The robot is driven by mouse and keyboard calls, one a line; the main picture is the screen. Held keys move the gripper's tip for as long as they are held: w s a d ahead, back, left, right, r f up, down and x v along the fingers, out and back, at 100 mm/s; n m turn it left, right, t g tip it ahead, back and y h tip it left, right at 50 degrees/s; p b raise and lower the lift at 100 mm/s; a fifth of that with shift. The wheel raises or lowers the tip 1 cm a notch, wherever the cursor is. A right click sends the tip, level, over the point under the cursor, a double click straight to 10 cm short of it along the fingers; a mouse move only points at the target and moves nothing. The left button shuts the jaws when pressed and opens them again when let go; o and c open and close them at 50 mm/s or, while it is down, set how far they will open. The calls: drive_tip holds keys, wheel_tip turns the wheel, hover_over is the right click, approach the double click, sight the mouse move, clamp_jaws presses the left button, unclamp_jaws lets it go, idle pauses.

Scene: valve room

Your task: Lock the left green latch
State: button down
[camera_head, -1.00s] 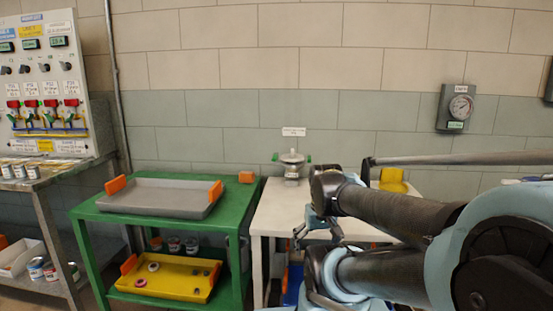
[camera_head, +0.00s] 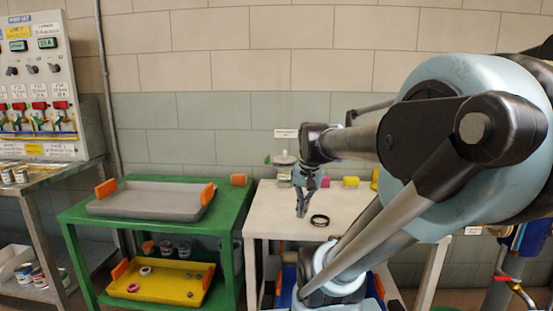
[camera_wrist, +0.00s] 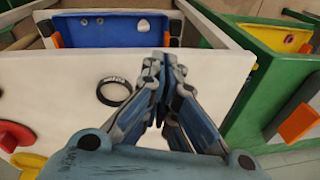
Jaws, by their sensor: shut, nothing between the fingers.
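A small metal fixture (camera_head: 284,160) with a round flange stands at the back of the white table (camera_head: 268,215) in the head view. Its left green latch (camera_head: 267,159) is a small green piece at its left side, too small to tell its position. The right green latch is hidden behind my arm. My gripper (camera_head: 302,210) points down over the white table, in front of the fixture and apart from it. Its fingers are closed together and empty, as the wrist view (camera_wrist: 168,62) also shows. The fixture is not seen in the wrist view.
A black ring (camera_head: 320,220) lies on the white table right of my gripper. A green table (camera_head: 225,205) with a grey tray (camera_head: 150,207) stands left. A control panel (camera_head: 35,90) is far left.

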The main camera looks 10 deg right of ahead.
drive_tip(key=w+r+m+y, duration=0.1)
drive_tip(key=w+r+m, duration=0.4)
drive_tip(key=w, duration=0.4)
drive_tip(key=w+r+m+y, duration=0.1)
drive_tip(key=w+r+m, duration=0.2)
drive_tip(key=w+r, duration=0.5)
drive_tip(key=w+d+r+m, duration=0.1)
drive_tip(key=w+m, duration=0.3)
drive_tip(key=w, duration=0.6)
drive_tip(key=w+d+r+m+g+y, duration=0.1)
drive_tip(key=w+d+m, duration=0.2)
drive_tip(key=w, duration=0.7)
drive_tip(key=shift+w+r+m+y, duration=0.25)
drive_tip(key=shift+w+m+y, duration=0.05)
drive_tip(key=shift+w+m, duration=0.1)
drive_tip(key=w+a+f, duration=0.1)
drive_tip(key=a+f, duration=0.6)
drive_tip(key=f, duration=0.2)
drive_tip(key=shift+w+a+f, duration=0.15)
drive_tip(key=shift+w+a, duration=0.05)
drive_tip(key=shift+a, duration=0.1)
